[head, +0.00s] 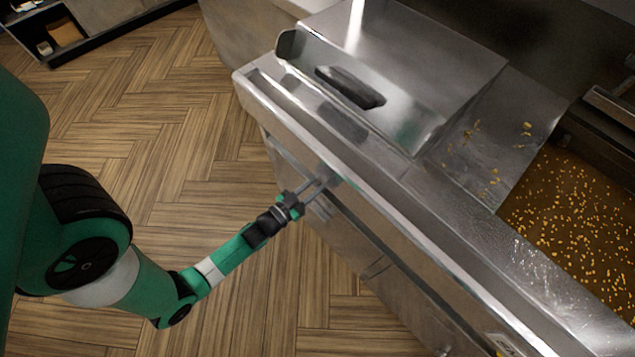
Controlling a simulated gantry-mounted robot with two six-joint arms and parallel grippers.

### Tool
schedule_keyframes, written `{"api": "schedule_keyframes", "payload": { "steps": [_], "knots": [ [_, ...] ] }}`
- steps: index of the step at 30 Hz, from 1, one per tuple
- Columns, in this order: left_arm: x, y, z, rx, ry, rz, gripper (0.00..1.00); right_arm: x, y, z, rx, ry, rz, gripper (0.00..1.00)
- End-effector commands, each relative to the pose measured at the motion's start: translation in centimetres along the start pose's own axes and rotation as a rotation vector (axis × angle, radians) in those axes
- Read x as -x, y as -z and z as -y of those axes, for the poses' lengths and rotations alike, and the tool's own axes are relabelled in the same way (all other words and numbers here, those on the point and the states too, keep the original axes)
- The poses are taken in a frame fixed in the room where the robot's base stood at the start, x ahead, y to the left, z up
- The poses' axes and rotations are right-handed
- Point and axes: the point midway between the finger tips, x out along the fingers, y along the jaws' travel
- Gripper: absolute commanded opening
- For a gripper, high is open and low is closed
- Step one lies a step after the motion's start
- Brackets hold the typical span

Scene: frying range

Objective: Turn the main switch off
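My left gripper (318,187) is at the front of the steel fryer (420,255), just below its top front edge. Its two thin fingers point toward the front panel with a narrow gap between them, and nothing shows between them. I cannot tell whether the fingertips touch the panel, as the steel reflects them. I cannot make out the main switch; the front panel is seen steeply from above. My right gripper is not in view.
A steel cover with a dark handle (350,87) sits on the fryer top. Oil with floating yellow bits (575,225) fills the vat at right, and crumbs lie on the steel beside it. A yellow label (507,345) is at the bottom edge. The wooden floor (180,130) at left is clear.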

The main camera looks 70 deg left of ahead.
Motion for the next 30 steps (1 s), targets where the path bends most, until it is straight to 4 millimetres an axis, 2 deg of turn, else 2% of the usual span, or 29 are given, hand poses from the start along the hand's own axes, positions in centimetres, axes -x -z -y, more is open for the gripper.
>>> {"api": "schedule_keyframes", "payload": {
  "steps": [8,30],
  "knots": [
    [0.0,-0.1,-0.1,-0.164,0.000,-0.001,0.00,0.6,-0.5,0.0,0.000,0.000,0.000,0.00],
    [0.0,-0.5,-0.6,-0.860,0.000,-0.003,0.00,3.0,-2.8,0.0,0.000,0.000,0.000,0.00]
  ]
}}
